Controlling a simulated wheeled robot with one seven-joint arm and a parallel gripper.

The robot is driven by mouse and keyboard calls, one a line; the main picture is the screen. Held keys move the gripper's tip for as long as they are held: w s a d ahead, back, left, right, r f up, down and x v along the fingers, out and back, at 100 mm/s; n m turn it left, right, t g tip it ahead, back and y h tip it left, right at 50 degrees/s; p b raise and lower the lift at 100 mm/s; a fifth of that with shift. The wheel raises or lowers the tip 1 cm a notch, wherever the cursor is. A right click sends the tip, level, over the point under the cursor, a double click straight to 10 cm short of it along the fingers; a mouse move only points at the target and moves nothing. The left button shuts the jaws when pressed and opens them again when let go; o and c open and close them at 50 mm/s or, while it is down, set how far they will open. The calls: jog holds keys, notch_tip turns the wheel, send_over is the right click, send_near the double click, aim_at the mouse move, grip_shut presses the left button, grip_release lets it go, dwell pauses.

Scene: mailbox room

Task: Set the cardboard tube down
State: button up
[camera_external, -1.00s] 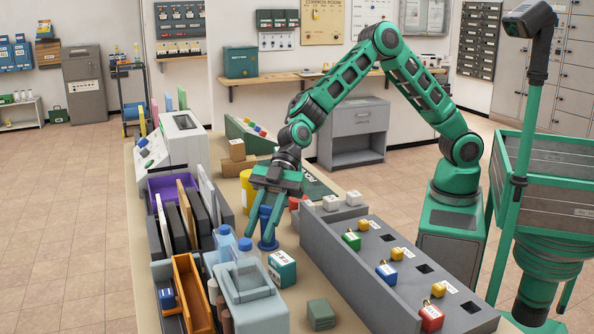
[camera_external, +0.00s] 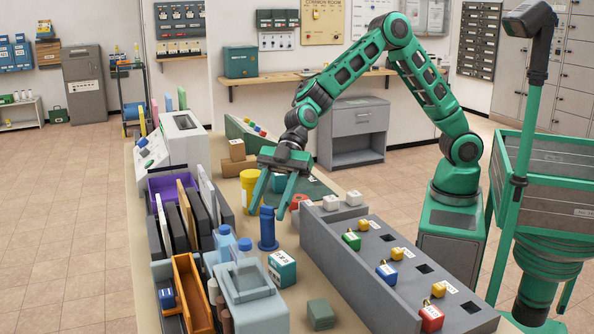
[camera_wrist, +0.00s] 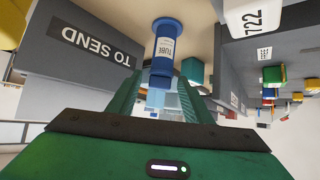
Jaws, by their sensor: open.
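The cardboard tube (camera_external: 267,230) is blue with a wider foot and stands upright on the table, among the boxes in front of the long grey unit. The exact gap between fingers and tube is hard to judge.
The grey unit (camera_external: 345,262) with padlocks stands to the right. A teal-and-white box (camera_external: 283,268) and a pale blue bin (camera_external: 247,290) are in front of the tube. A yellow container (camera_external: 249,187) stands behind it. A grey "TO SEND" panel (camera_wrist: 95,47) shows in the wrist view.

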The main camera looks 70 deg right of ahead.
jog(key=v, duration=0.6)
jog(key=shift+d, duration=0.15)
jog(key=shift+r, duration=0.15)
